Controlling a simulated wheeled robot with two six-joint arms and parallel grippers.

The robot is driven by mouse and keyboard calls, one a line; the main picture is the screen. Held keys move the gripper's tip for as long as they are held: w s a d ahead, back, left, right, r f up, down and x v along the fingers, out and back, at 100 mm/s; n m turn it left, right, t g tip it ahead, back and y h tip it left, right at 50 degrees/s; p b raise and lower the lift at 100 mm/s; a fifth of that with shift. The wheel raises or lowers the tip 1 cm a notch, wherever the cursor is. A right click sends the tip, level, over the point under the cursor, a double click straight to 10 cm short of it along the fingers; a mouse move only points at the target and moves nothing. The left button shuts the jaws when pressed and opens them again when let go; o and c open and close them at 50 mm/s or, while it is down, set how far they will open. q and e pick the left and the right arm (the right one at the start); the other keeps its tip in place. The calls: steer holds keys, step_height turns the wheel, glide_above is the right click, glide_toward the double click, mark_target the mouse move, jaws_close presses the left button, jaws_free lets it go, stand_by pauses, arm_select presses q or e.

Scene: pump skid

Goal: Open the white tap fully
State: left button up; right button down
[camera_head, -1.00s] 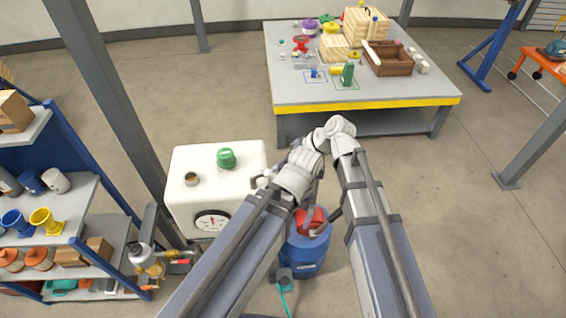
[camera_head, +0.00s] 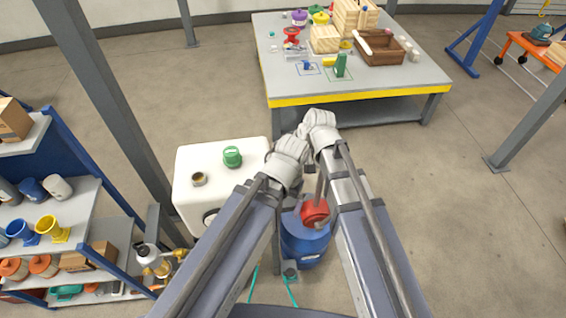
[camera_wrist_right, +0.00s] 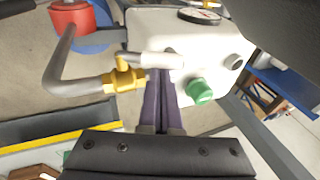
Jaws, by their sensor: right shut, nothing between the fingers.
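The white tap has a white lever handle (camera_wrist_right: 152,60) on a brass valve body (camera_wrist_right: 124,79), in the right wrist view. The lever lies across the picture, pointing right over the white tank (camera_wrist_right: 225,50). A grey bent pipe (camera_wrist_right: 75,88) joins the valve on its left. My right gripper (camera_wrist_right: 163,82) is shut and empty, its dark purple fingers just below the lever; I cannot tell whether they touch it. In the head view my arms hide the tap and both grippers' fingers. The tank also shows there (camera_head: 200,165), left of my arms.
A green cap (camera_head: 232,157) stands up from the tank. A blue drum (camera_head: 305,245) with a red part (camera_head: 316,214) on top is close by my arms. A shelf rack (camera_head: 85,215) stands at left and a loaded table (camera_head: 420,75) behind. Open floor lies at right.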

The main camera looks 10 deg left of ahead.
steer(key=shift+s+a+f+b, duration=0.1)
steer(key=shift+a+f+b, duration=0.2)
steer(key=shift+a, duration=0.1)
steer(key=shift+r, duration=0.2)
steer(key=shift+r+p, duration=0.75)
steer(key=shift+p, duration=0.2)
